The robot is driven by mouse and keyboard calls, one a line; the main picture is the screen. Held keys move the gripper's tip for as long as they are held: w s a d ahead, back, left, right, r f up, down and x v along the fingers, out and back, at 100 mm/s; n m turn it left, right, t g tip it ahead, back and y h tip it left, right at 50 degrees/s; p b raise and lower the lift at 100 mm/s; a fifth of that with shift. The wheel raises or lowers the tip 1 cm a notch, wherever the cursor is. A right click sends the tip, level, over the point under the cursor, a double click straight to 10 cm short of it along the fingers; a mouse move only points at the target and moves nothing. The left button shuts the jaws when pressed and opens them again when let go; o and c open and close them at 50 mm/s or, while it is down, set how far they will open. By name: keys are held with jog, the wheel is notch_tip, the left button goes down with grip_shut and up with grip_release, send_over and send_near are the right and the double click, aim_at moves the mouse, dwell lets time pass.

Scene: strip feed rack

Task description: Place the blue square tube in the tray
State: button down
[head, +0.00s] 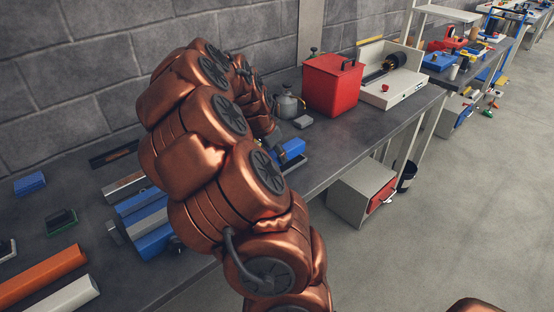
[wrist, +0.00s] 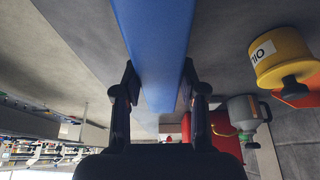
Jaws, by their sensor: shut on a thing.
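My gripper (wrist: 159,82) is shut on a long blue square tube (wrist: 152,40) in the wrist view, one finger on each side of it. The tube runs from the top of that view down between the fingers. In the head view my arm covers most of the gripper, and a short blue piece (head: 292,148), apparently the held tube, shows just past the arm over the bench. I cannot pick out the tray for certain; my arm hides part of the bench.
An orange bar (head: 40,277) and a white bar (head: 62,298) are at the front left. A red box (head: 332,84) and a grey can (head: 287,103) stand beyond the arm. A yellow oil can (wrist: 280,55) shows in the wrist view.

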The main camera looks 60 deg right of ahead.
aim_at(277, 161)
jog(key=shift+f+p, duration=0.35)
jog(key=shift+f, duration=1.1)
jog(key=shift+f, duration=0.1)
jog(key=c, duration=0.7)
grip_release()
jog(key=shift+o, duration=0.2)
